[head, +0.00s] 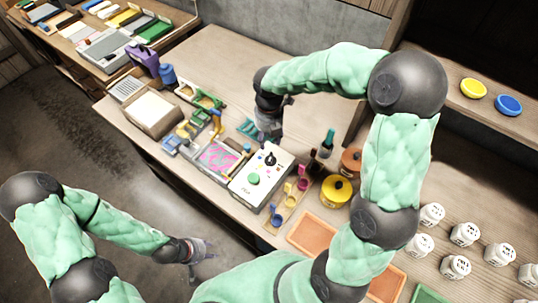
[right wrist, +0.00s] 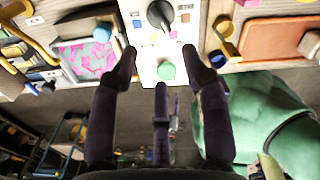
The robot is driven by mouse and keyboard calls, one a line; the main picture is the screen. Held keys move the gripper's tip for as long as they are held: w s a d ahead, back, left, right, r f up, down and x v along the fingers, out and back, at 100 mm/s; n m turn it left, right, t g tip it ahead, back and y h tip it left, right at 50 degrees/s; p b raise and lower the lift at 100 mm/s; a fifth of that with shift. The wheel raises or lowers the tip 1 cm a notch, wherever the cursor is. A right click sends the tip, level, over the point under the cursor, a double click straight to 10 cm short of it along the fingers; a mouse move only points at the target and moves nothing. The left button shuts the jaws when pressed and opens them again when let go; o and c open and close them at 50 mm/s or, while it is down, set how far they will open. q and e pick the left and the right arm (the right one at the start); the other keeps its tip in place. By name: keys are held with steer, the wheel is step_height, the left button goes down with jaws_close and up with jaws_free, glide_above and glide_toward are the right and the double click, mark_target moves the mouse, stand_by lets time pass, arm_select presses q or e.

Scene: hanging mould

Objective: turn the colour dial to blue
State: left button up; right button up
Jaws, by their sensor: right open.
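The white dial box (head: 247,193) lies on the workbench. It carries a black dial knob (head: 270,158) and a round green button (head: 253,180). In the right wrist view the black knob (right wrist: 159,14) is at the top edge, partly cut off, with small coloured patches beside it; which colour it points to is unclear. The green button (right wrist: 166,71) shows below it. My right gripper (head: 270,132) is open and empty beside the box's far end; its spread fingers (right wrist: 159,54) frame the box in the wrist view. My left gripper (head: 201,250) hangs over the floor, away from the bench; its jaws are too small to judge.
Left of the box is a pink-patterned panel (head: 218,158) and a cardboard box (head: 152,112). Right of it stand a yellow pot (head: 336,190), small cups and bottles. An orange tray (head: 314,232) and several white printed cups (head: 464,234) are further right.

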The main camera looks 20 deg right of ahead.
mark_target(269, 157)
step_height(269, 157, down, 11)
steer(key=b, duration=0.2)
steer(key=shift+b, duration=0.35)
jaws_close()
